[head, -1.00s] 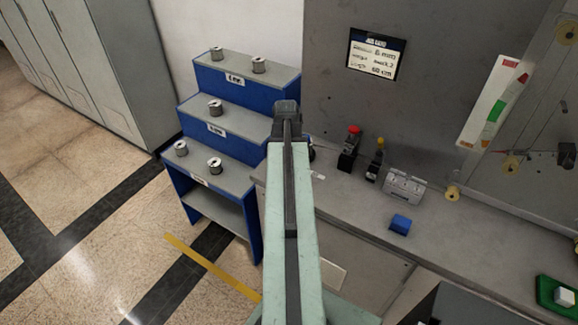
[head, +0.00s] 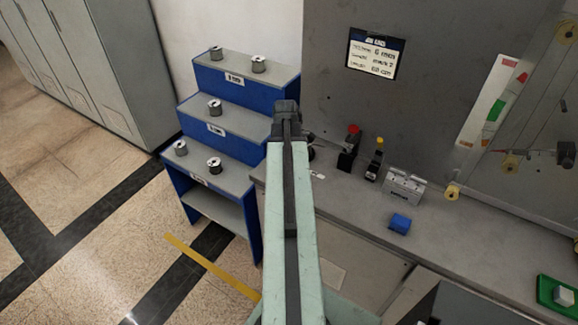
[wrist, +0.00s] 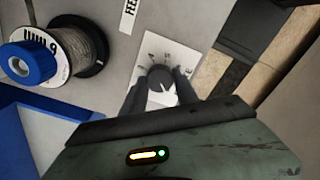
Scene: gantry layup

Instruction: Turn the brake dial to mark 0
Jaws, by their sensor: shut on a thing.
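The brake dial (wrist: 159,76) is a dark round knob on a white plate (wrist: 163,49) in the wrist view. Small dark marks ring its upper side, too small and tilted to read surely. A white wedge shows at the knob's lower right, between the fingers; I cannot tell which mark the dial points to. My gripper (wrist: 162,82) has one dark finger on each side of the dial and is shut on it. In the head view, my gripper (head: 287,107) is at the end of my pale green arm, and the dial is hidden.
A wire spool with a blue hub (wrist: 66,50) is left of the dial. The blue stepped rack (head: 240,75) with several spools stands left of my arm. A red-topped device (head: 349,148), a yellow-topped one (head: 375,160) and a blue block (head: 400,224) are on the grey bench (head: 450,235).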

